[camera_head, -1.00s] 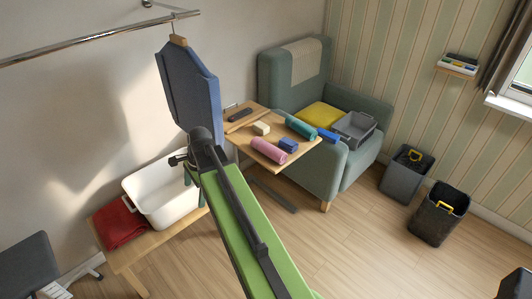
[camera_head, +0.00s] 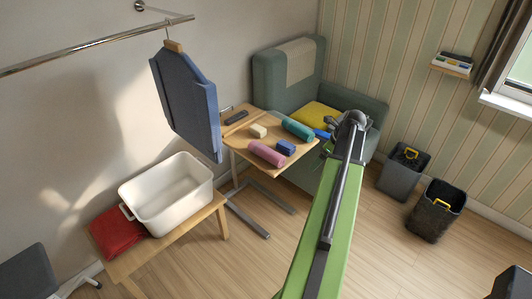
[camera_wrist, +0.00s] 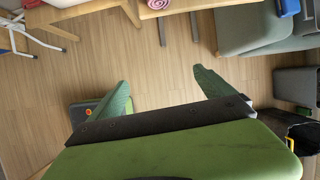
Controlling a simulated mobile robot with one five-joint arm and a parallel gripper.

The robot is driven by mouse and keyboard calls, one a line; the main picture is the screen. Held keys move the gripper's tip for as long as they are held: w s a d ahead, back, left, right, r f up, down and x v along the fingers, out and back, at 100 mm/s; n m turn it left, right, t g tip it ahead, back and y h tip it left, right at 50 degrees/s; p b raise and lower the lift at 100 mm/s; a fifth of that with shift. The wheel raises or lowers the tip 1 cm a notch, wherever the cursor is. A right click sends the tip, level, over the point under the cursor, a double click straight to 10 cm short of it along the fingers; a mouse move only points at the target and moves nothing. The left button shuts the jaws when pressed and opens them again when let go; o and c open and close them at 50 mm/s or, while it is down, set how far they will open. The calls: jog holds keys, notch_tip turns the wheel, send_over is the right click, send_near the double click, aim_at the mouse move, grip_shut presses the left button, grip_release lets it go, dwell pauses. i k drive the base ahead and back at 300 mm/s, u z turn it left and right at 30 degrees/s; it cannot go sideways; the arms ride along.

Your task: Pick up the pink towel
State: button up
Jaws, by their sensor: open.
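The pink towel (camera_head: 265,153) is a rolled cylinder lying near the front edge of the small wooden table (camera_head: 236,143). In the wrist view one spiral end of the towel (camera_wrist: 158,4) shows at the top edge, with the rest cut off. My gripper (camera_wrist: 161,76) is open, its two green fingers spread apart with only wooden floor visible between them. It is apart from the towel, which lies beyond the fingertips in that view.
A teal roll (camera_head: 298,129), a blue block (camera_head: 286,147) and a cream block (camera_head: 258,131) share the table. A green armchair (camera_head: 283,80) stands behind it. A white tub (camera_head: 170,200) sits on a bench at left. Two dark bins (camera_head: 403,172) stand at right.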

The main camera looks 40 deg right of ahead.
aim_at(274, 158)
jog(key=i, duration=0.9)
jog(key=u, duration=0.05)
